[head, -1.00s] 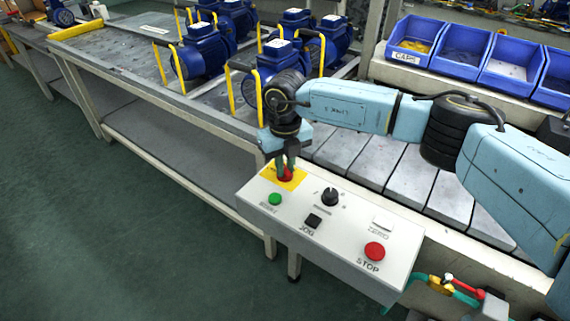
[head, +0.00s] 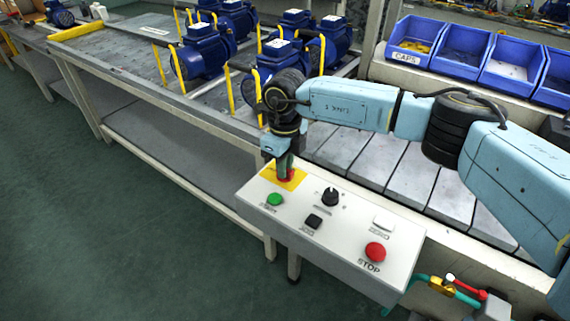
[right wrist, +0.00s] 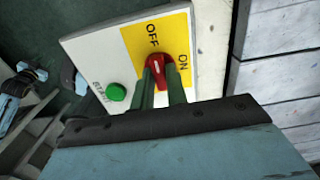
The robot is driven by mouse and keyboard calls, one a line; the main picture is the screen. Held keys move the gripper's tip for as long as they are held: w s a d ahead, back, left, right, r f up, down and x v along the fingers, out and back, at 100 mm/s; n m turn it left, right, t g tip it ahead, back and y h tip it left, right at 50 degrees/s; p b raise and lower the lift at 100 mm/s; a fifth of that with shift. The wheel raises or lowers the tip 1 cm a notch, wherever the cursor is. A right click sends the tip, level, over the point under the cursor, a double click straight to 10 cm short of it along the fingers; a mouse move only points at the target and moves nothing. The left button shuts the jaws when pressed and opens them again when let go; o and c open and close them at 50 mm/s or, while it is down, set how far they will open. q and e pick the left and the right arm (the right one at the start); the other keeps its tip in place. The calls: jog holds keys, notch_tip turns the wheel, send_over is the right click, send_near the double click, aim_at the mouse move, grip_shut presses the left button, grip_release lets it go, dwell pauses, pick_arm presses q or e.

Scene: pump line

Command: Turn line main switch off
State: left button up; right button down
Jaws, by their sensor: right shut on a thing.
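The line main switch is a red rotary knob (head: 291,176) on a yellow plate (head: 270,170) at the far left corner of the white control panel (head: 345,240). In the right wrist view the knob (right wrist: 157,66) sits between the labels OFF and ON, with a short white mark on its face. I cannot tell for sure which label it points at. My right gripper (head: 286,170) comes down from above and is shut on the knob. Its green fingers (right wrist: 161,74) stand on either side of it and hide part of it. My left gripper is not in view.
The panel also holds a green START button (head: 275,199), a black selector (head: 330,197), a black JOG button (head: 313,222), a white ZERO button (head: 382,223) and a red STOP button (head: 375,252). Blue pumps (head: 203,52) and yellow posts stand behind.

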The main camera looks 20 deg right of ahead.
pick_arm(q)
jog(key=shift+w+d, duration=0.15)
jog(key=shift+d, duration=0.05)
pick_arm(e)
jog(key=c, duration=1.4)
grip_release()
